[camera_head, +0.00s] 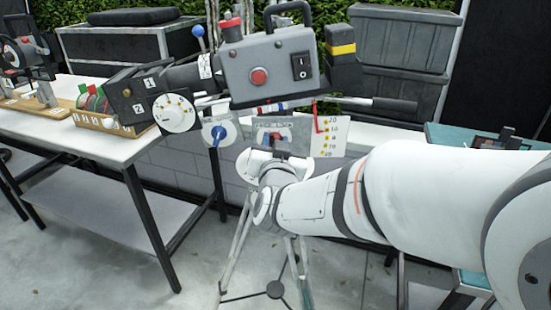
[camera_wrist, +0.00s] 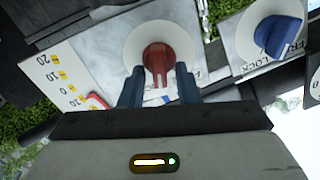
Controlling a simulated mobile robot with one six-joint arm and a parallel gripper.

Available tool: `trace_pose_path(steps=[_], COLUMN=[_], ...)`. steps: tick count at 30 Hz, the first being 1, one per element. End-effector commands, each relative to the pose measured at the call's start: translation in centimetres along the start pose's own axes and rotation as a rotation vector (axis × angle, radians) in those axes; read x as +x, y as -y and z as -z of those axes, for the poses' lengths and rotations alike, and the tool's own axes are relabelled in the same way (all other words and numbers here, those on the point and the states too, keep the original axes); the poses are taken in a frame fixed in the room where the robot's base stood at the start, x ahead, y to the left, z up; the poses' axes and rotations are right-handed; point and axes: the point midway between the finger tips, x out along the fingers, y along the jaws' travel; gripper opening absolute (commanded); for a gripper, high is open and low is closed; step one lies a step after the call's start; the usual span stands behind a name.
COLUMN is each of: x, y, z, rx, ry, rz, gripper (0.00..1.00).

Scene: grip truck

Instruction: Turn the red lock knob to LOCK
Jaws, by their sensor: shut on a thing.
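The red lock knob (camera_wrist: 157,57) sits on a round white disc (camera_wrist: 133,50) on a light grey plate (camera_wrist: 184,18) in the wrist view. My gripper (camera_wrist: 160,86) has its two dark blue fingers either side of the knob's lower part and is shut on it. The lettering on this plate is mostly covered by the fingers, so I cannot tell which label the knob points at. In the head view my gripper (camera_head: 276,143) is at the middle plate (camera_head: 264,123) under the camera rig, and hides most of the knob.
A blue knob (camera_wrist: 277,34) on its own plate is close beside; it also shows in the head view (camera_head: 217,132). A scale card (camera_head: 328,136) with a red pointer is on the other side. The rig's grey box (camera_head: 268,68) overhangs. A white table (camera_head: 100,142) stands left.

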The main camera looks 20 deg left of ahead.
Motion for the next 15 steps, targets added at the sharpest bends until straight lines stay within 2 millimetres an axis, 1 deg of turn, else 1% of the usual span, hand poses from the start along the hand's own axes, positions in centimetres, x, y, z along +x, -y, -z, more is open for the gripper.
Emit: trace_pose_path(steps=[1,6,15], x=[-0.03,-0.02,-0.02], y=[-0.20,-0.27,-0.32], z=[-0.50,-0.40,-0.22], rx=[0.038,0.151,0.265], ry=[-0.003,-0.001,0.001], rz=[0.000,0.000,-0.001], gripper=[0.07,0.07,0.07])
